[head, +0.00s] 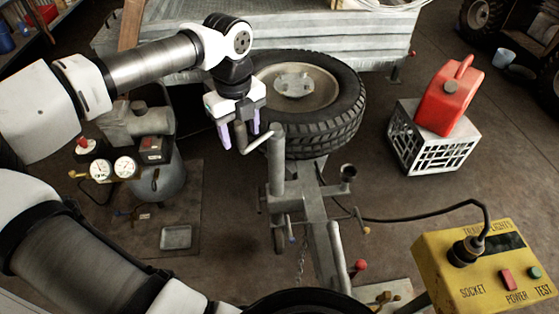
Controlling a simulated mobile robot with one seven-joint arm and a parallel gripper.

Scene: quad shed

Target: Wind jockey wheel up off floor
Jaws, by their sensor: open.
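The jockey wheel's grey upright tube (277,165) stands at the left side of the trailer drawbar (316,215). A bent crank handle (257,146) comes off its top, runs down to the left, then turns up. The small wheel (280,238) shows low beneath the tube, partly hidden; I cannot tell whether it touches the floor. My gripper (239,138) points down over the crank's upturned end, with its pale purple fingers open. The end appears between the fingers, but I cannot tell whether they touch it.
A spare tyre (310,105) lies close right of my gripper, before the metal trailer (320,35). A compressor (155,165) stands left. A red fuel can (447,100) sits on a crate (405,148).

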